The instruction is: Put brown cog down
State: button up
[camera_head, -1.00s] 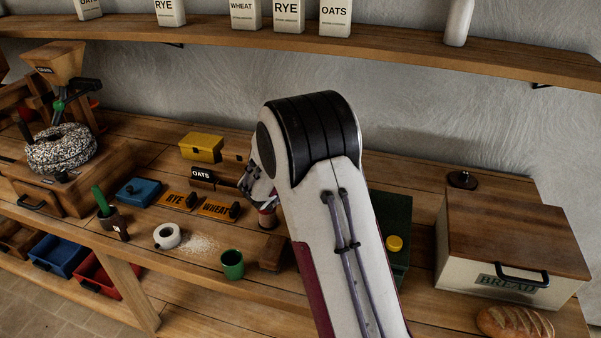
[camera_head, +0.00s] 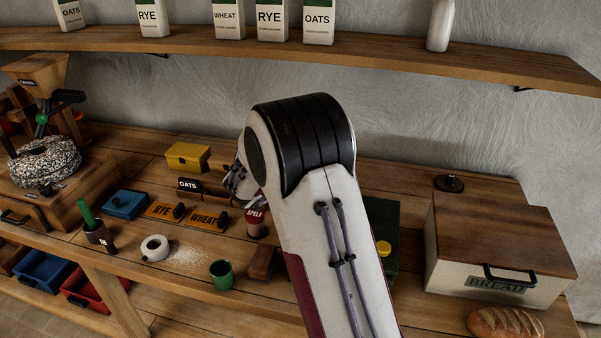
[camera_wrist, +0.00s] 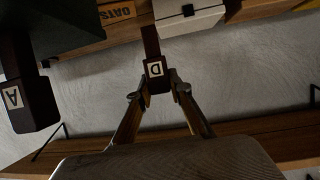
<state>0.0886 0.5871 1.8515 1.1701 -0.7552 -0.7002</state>
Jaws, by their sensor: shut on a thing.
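In the wrist view a dark brown cog (camera_wrist: 155,77), a block with a narrow shank and a pale label marked D, sits between the fingertips of my gripper (camera_wrist: 157,92). The gripper is shut on it. In the head view my gripper (camera_head: 243,182) shows only in part beside my arm, above the bench behind the red-labelled SPELT container (camera_head: 255,222). The held cog cannot be made out there. A similar dark brown block marked A (camera_wrist: 28,105) shows at the left of the wrist view, apart from the fingers.
Orange RYE (camera_head: 164,211) and WHEAT (camera_head: 208,219) plates, a blue box (camera_head: 124,204), a yellow box (camera_head: 187,156) and a green mug (camera_head: 221,274) crowd the bench (camera_head: 315,293). A bread bin (camera_head: 500,235) stands right. A shelf (camera_head: 400,60) runs above.

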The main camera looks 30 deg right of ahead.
jog(key=s+d+r+m+g+h, duration=0.2)
jog(key=s+d+r, duration=0.7)
jog(key=d, duration=0.1)
jog(key=s+d+r+m+g, duration=0.1)
jog(key=s+d+m+g, duration=0.1)
jog(key=s, duration=1.1)
jog(key=shift+d+r+h, duration=0.25)
jog(key=shift+d+h, duration=0.05)
jog(key=shift+d, duration=0.4)
notch_tip(320, 180, down, 6)
jog(key=shift+f, duration=0.15)
jog(key=shift+f, duration=1.85)
